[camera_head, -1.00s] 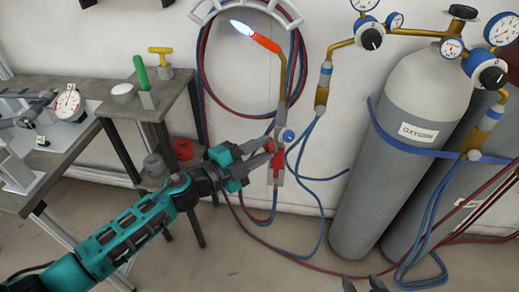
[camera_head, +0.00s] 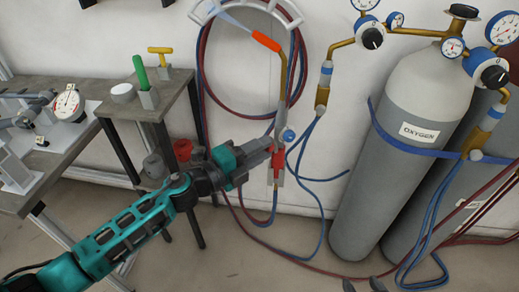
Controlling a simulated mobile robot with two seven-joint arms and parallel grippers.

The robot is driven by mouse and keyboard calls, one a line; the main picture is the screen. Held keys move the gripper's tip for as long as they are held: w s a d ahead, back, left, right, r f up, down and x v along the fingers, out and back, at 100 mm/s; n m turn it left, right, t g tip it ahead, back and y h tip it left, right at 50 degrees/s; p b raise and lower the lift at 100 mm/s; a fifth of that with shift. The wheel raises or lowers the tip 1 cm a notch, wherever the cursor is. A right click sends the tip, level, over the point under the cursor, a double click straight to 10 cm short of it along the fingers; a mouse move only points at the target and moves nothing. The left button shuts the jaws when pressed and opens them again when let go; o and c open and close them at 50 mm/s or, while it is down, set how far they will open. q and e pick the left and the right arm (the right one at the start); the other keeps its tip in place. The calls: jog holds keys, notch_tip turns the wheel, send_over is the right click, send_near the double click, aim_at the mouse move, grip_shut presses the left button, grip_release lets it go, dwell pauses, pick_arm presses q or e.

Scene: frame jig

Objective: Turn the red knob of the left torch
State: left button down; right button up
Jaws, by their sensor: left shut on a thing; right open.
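The torch hangs upright by the wall, with a brass tube (camera_head: 284,80), an orange-red tip (camera_head: 266,40) and a red part (camera_head: 277,162) on its grey body. A blue knob (camera_head: 288,135) shows on its right side. A faint pale-blue flame streak (camera_head: 238,22) leaves the tip. My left gripper (camera_head: 270,146) reaches in from the left and is shut at the torch's left side, on what seems to be the red knob, which its fingers hide. Of my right gripper (camera_head: 362,285), only the dark finger ends show at the bottom edge, apart and empty.
Two grey cylinders, one labelled oxygen (camera_head: 405,150), stand right with gauges and regulators. Red and blue hoses (camera_head: 312,215) hang and trail across the floor. A small stand (camera_head: 150,100) with a green-handled tool (camera_head: 141,75) and a bench (camera_head: 55,150) are left.

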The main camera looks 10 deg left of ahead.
pick_arm(q)
jog(key=c, duration=0.9)
grip_release()
jog(key=shift+o, duration=0.2)
jog(key=shift+a, duration=0.1)
jog(key=b+v, duration=0.1)
jog(key=v, duration=1.1)
jog(key=shift+s+a, duration=0.2)
jog(key=shift+s, duration=0.15)
